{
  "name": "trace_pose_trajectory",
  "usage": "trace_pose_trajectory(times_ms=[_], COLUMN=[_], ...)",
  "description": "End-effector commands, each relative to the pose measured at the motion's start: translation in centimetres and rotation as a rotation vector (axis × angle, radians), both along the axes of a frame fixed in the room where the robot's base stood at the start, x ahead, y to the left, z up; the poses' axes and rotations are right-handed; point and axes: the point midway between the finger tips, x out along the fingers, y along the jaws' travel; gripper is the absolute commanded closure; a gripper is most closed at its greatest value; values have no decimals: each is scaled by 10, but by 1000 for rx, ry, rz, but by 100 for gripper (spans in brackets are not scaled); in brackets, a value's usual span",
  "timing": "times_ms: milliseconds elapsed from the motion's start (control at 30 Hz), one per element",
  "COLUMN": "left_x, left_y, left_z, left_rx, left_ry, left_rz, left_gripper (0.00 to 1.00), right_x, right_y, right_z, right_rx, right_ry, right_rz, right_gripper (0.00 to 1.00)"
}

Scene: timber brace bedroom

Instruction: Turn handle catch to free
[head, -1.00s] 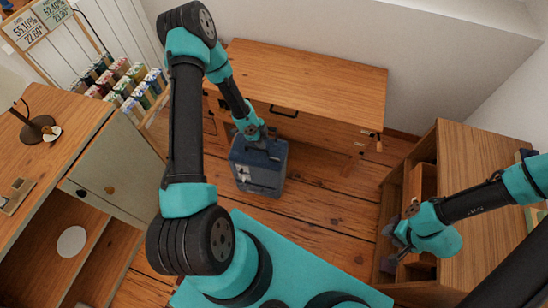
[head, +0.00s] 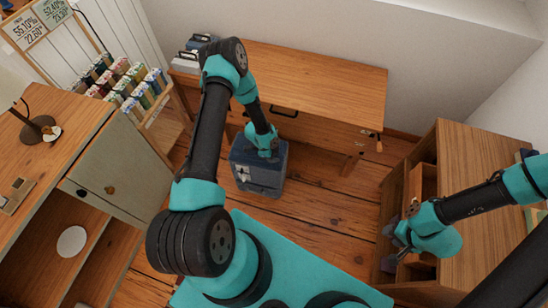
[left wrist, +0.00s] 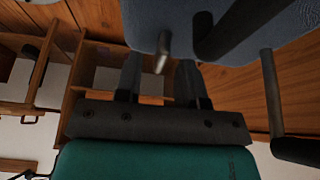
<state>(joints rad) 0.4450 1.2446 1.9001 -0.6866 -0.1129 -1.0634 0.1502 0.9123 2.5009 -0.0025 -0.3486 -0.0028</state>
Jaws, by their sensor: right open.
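A blue-grey box (head: 257,178) stands on the wooden floor in front of the desk. My left gripper (head: 268,155) is at its top right part; its fingers are too small to make out in the head view. In the left wrist view the two dark fingers of my left gripper (left wrist: 160,75) are apart. A short metal lever (left wrist: 163,52) on the blue-grey surface (left wrist: 170,15) shows in line with the gap between them; contact cannot be told. A bar with a dark grip (left wrist: 274,95) is to the right. My right gripper (head: 391,240) is open beside the right cabinet, apart from the box.
A wooden desk (head: 315,78) with a black drawer handle is behind the box. A cabinet (head: 480,145) with an open drawer is at the right. A rack of thread spools (head: 125,85) and a cupboard (head: 115,175) are at the left. Floor right of the box is clear.

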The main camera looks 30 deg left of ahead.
Motion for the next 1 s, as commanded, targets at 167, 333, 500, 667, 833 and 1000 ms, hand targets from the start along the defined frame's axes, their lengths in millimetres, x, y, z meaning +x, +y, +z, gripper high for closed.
trace_pose_trajectory(times_ms=[167, 333, 500, 667, 833, 1000], left_x=[1, 1, 1, 1, 1, 1], left_y=[-4, -4, -4, -4, -4, -4], left_z=[-10, -11, -10, -10, -10, -10], left_rx=[0, 0, 0, 0, 0, 0], left_ry=[0, -1, -1, -1, -1, -1], left_rz=[0, 0, 0, 0, 0, 0], left_gripper=[64, 64, 69, 84, 100, 100], right_x=[0, 0, 0, 0, 0, 0], right_y=[0, 0, 0, 0, 0, 0], right_z=[0, 0, 0, 0, 0, 0], right_rx=[0, 0, 0, 0, 0, 0], right_ry=[0, 0, 0, 0, 0, 0], right_rz=[0, 0, 0, 0, 0, 0], right_gripper=[57, 57, 57, 57, 57, 57])
